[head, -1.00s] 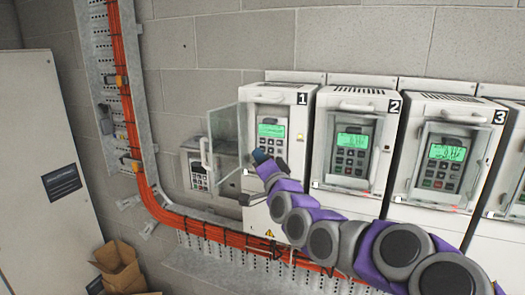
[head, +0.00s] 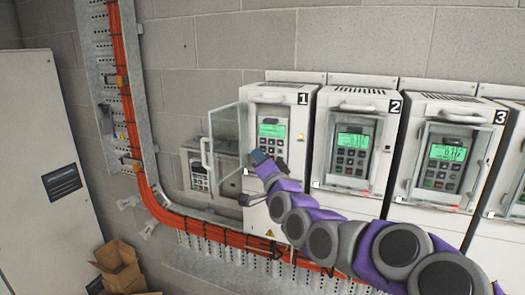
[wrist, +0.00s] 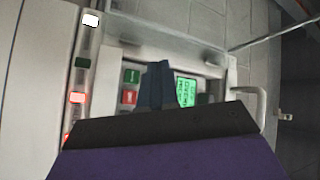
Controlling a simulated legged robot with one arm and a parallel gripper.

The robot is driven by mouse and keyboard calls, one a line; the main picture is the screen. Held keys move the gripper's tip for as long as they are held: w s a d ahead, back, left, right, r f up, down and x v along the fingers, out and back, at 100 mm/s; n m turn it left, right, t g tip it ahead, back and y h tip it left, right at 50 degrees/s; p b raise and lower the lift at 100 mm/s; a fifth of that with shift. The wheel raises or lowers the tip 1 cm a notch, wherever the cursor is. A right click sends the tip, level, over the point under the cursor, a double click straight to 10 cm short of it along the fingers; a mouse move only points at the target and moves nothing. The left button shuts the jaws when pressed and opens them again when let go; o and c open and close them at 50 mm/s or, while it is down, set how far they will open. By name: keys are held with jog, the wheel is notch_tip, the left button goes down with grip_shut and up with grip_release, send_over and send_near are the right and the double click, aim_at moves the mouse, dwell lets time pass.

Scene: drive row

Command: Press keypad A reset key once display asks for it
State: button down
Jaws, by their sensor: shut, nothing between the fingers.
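Drive 1 (head: 297,180) has its clear door (head: 226,140) swung open to the left. Its keypad (head: 270,140) has a lit green display (head: 271,130), whose text is too small to read. No letter A is legible on it. My gripper (head: 258,156) is shut and empty in front of the keypad's lower part, hiding some keys. In the wrist view the shut fingers (wrist: 158,72) lie over the keypad, between a red key (wrist: 129,97) and the green display (wrist: 187,92). A green key (wrist: 132,76) sits beside the red one. I cannot tell whether the fingertips touch a key.
Drive 2 (head: 373,106) and drive 3 (head: 466,110) stand to the right with their keypads lit. Orange cables (head: 150,196) run along the wall. A cardboard box (head: 118,265) stands at lower left.

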jog(key=shift+w+d+b, duration=0.25)
jog(key=shift+w+b, duration=0.05)
jog(key=shift+w, duration=0.4)
dwell(0.8)
jog(key=shift+s, duration=0.1)
jog(key=shift+s+a, duration=0.25)
jog(key=shift+s, duration=0.45)
jog(key=s, duration=0.1)
jog(key=s+a, duration=0.1)
jog(key=s, duration=0.2)
jog(key=shift+s+a, duration=0.35)
dwell(0.4)
